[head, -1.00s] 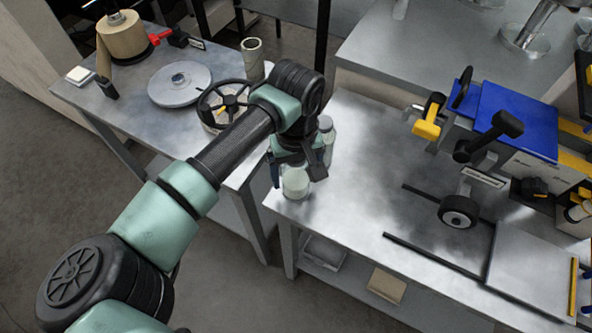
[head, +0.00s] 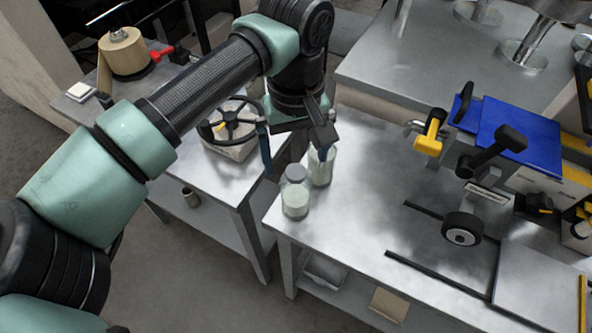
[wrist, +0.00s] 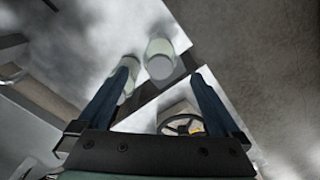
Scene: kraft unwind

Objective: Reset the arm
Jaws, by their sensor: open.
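My gripper (head: 295,165) is open and empty, with two dark blue fingers pointing down, raised above the near left corner of the metal worktable (head: 365,200). Two lidded glass jars with pale contents stand upright below it. The front jar (head: 295,198) is clear of the fingers. The rear jar (head: 320,172) is partly hidden by the right finger in the head view. In the wrist view both fingers (wrist: 165,78) are spread apart. One jar (wrist: 160,58) shows between them, and the other (wrist: 127,66) is partly behind the left finger.
A side table at left holds a handwheel (head: 232,122) and a brown roll (head: 126,52). A blue-topped machine (head: 515,125) with black knobs and yellow parts stands at right on the worktable. Black rails (head: 435,275) lie before it. The worktable's middle is bare.

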